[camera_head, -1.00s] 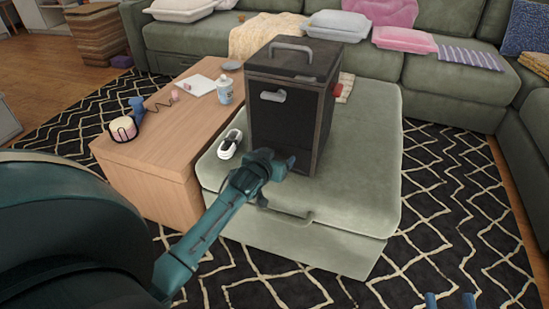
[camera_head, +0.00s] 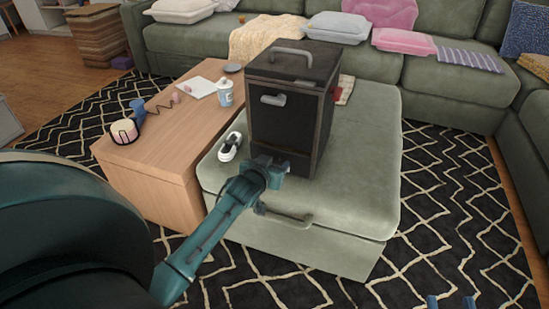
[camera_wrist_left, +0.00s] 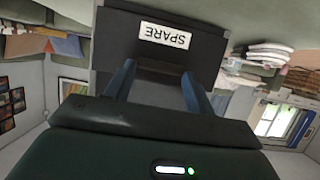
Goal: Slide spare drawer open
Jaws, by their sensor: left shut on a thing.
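A dark cabinet (camera_head: 322,126) stands on the green ottoman, with a grey handle (camera_head: 272,100) on its upper front and another on its lid. In the left wrist view a white label (camera_wrist_left: 165,35) reading SPARE shows upside down on a dark drawer front (camera_wrist_left: 116,40). My left gripper (camera_head: 277,168) is at the cabinet's lower front. Its two fingers (camera_wrist_left: 160,82) stand some way apart below the label, shut on the spare drawer's handle, which is mostly hidden. I cannot tell a gap at the drawer. My right gripper (camera_head: 451,302) shows only two separated fingertips at the bottom edge.
The ottoman (camera_head: 365,150) has its own front handle (camera_head: 286,220) below my left gripper. A wooden table (camera_head: 150,140) beside it holds a bottle (camera_head: 225,93), a candle (camera_head: 124,130) and small items. A white shoe-like thing (camera_head: 230,147) lies left of the cabinet. Patterned rug is clear at right.

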